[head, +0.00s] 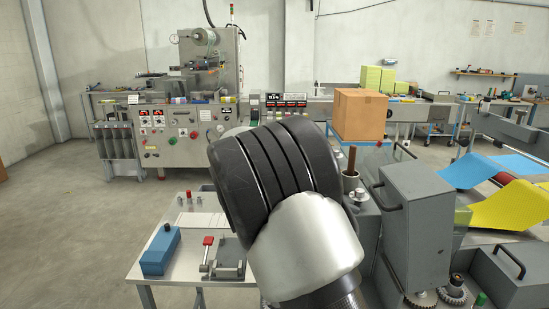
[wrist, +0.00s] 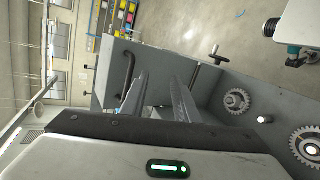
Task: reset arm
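My arm fills the middle of the head view, its black ribbed joint and pale link in front of the machines. My gripper does not show in the head view. In the wrist view my gripper (wrist: 163,85) shows two grey fingers standing apart, with nothing visible between them. Beyond the fingers is a grey machine housing (wrist: 118,62) with a black handle. I cannot tell how far the fingertips are from it.
A grey machine box (head: 425,215) with handles and gears stands close at right. A small table (head: 185,265) with a blue box (head: 160,250) stands at lower left. A cardboard box (head: 359,114) sits behind the arm. Yellow and blue cloths (head: 510,205) lie far right. The left floor is clear.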

